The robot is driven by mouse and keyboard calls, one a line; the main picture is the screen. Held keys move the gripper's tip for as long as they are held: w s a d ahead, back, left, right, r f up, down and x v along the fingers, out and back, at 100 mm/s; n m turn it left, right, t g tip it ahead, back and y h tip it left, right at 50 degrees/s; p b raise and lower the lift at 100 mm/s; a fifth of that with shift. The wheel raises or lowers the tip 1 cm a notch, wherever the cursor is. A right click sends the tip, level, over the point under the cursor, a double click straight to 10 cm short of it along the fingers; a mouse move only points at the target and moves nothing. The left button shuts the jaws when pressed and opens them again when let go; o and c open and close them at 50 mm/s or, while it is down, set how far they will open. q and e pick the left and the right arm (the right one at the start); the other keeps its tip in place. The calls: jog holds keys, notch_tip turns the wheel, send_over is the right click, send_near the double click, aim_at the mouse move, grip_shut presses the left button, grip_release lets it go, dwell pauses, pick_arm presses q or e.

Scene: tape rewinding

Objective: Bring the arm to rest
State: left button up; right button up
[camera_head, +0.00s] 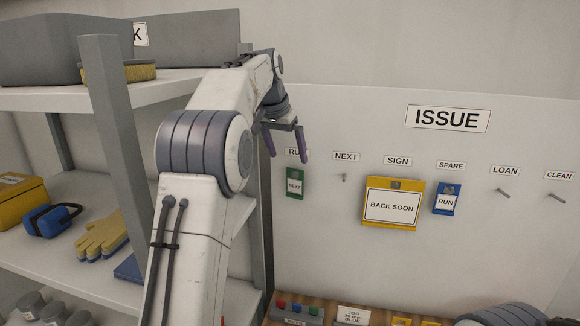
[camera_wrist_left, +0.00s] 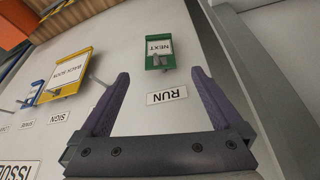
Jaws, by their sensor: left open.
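My left arm reaches up from the bottom in the head view. Its gripper (camera_head: 287,154) is open and empty in front of the ISSUE board (camera_head: 330,120), near the RUN label (camera_head: 291,152). The green tag (camera_head: 295,184), reading NEXT, hangs below that label. In the left wrist view the open fingers (camera_wrist_left: 160,73) point toward the green tag (camera_wrist_left: 158,53), with nothing between them. The RUN label (camera_wrist_left: 167,95) shows between the fingers. My right gripper is not in view.
A yellow BACK SOON sign (camera_head: 393,204) hangs under SIGN, and a blue RUN tag (camera_head: 447,199) under SPARE. The NEXT (camera_head: 344,177), LOAN (camera_head: 503,193) and CLEAN (camera_head: 556,198) pegs are bare. A grey shelf (camera_head: 110,150) with gloves (camera_head: 102,238) stands close left of my arm.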

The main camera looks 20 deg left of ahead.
pick_arm(q)
jog(key=s+d+f+m+g+b, duration=0.1)
jog(key=s+d+f+b, duration=0.1)
jog(key=s+d+f, duration=0.45)
jog(key=s+d+f+m+g+h+b, duration=0.1)
jog(key=s+d+f+b, duration=0.15)
jog(key=d, duration=0.65)
jog(key=s+d+f+m+b, duration=0.1)
jog(key=s+d+f, duration=0.35)
jog(key=d, duration=0.35)
jog(key=s+d+f+m+g+b, duration=0.1)
jog(key=s+f+b, duration=0.1)
jog(key=s+f, duration=0.6)
jog(key=s+d+f+m+g+b, duration=0.1)
jog(key=s+f, duration=0.7)
jog(key=s, duration=1)
jog(key=shift+d+f+m+g+b, duration=0.2)
jog(key=shift+d+m+g+b, duration=0.2)
jog(key=shift+d+m+b, duration=0.3)
